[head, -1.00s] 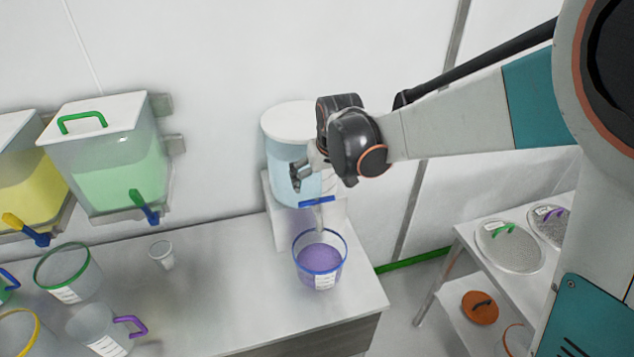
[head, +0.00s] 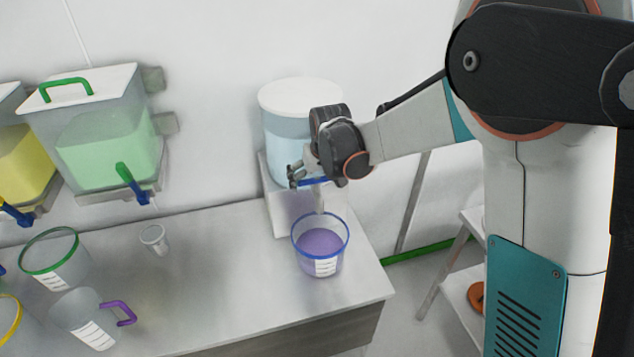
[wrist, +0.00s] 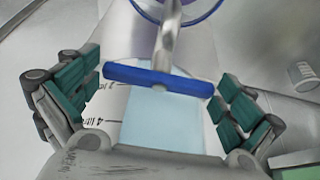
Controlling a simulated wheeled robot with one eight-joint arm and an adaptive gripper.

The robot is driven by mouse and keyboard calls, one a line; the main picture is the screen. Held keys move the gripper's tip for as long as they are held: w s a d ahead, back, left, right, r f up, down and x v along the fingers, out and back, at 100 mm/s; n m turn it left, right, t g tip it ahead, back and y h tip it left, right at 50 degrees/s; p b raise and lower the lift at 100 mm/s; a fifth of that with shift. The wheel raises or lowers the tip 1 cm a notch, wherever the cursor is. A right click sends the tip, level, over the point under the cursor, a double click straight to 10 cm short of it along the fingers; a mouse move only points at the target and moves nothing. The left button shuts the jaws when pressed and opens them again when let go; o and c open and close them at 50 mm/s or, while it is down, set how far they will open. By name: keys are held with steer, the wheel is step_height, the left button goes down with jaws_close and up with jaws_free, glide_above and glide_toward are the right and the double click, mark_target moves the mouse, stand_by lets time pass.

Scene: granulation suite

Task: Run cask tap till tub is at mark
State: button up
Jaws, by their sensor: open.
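The cask (head: 288,145) is a clear white-lidded drum with pale blue liquid, standing on a white stand by the wall. Its tap has a blue bar handle (wrist: 158,79), lying crosswise over a grey spout (wrist: 166,40). The tub (head: 321,262), clear with a blue rim and a white marked label, stands on the bench below the spout and holds purple contents. I cannot tell whether liquid is flowing. My gripper (head: 296,176) is at the cask's front by the tap. In the wrist view its teal-padded fingers are open on either side of the handle, apparently not touching it.
At left, hoppers of green (head: 105,150) and yellow (head: 20,165) contents hang on the wall. A small white cup (head: 154,238), a green-rimmed tub (head: 50,260) and a purple-handled jug (head: 90,318) stand on the bench. The bench between cup and tub is clear.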

steer(key=c, duration=0.8)
steer(key=n+y, duration=0.1)
steer(key=n, duration=0.1)
steer(key=n+b, duration=0.1)
steer(key=n, duration=0.1)
steer(key=shift+n+g+y, duration=0.3)
steer(key=shift+n+y, duration=0.1)
steer(key=o, duration=0.8)
